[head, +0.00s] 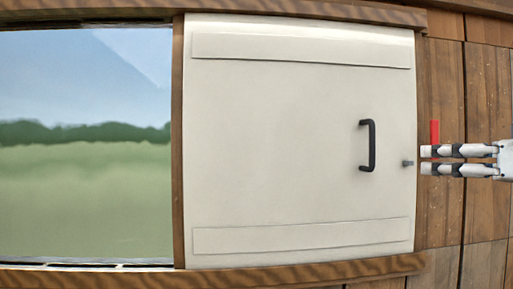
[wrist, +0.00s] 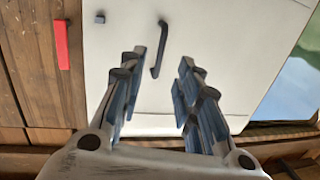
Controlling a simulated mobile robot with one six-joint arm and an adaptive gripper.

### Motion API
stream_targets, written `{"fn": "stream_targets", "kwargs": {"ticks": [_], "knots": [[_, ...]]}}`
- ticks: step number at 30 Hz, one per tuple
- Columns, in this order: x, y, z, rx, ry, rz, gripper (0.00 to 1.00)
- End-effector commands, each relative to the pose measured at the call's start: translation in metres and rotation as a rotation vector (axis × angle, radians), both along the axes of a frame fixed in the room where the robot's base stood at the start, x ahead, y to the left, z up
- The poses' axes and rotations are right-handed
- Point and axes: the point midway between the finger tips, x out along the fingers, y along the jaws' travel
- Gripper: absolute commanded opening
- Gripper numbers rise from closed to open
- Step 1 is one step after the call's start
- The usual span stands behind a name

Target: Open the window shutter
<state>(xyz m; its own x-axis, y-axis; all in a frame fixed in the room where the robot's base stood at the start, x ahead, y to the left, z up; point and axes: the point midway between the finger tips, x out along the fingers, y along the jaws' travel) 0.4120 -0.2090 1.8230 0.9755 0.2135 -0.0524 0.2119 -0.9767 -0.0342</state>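The window shutter (head: 280,140) is a cream panel between a top and a bottom wooden rail. It also shows in the wrist view (wrist: 225,40). Its black bar handle (head: 371,146) is upright near the panel's right side; in the wrist view the handle (wrist: 161,48) appears just beyond and between my fingertips. A small grey knob (head: 407,163) sits at the panel's right edge. My gripper (head: 422,160) is to the right of the handle in the head view, its fingers pointing left. In the wrist view my gripper (wrist: 162,62) is open and empty, apart from the handle.
A red strip (head: 435,132) is on the plank wall (head: 485,100), right of the panel and partly behind my fingers. Left of the shutter, the window opening (head: 85,150) shows grass, trees and sky. The top rail (head: 300,7) and bottom rail (head: 310,269) bound the panel.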

Motion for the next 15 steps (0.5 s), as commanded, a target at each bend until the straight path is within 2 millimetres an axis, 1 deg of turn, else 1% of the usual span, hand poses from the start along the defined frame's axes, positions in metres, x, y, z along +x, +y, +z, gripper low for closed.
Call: {"fn": "stream_targets", "kwargs": {"ticks": [1, 3, 5, 7, 11, 15], "knots": [[-0.004, 0.000, 0.014, -0.010, -0.031, 0.006, 0.31], [-0.006, 0.002, 0.023, -0.020, -0.057, 0.014, 0.31], [-0.004, 0.003, 0.026, -0.022, -0.064, 0.018, 0.31], [0.004, 0.006, 0.025, -0.020, -0.063, 0.022, 0.31], [0.026, 0.012, 0.026, -0.018, -0.062, 0.025, 0.31], [0.056, 0.019, 0.026, -0.017, -0.061, 0.025, 0.31]]}}
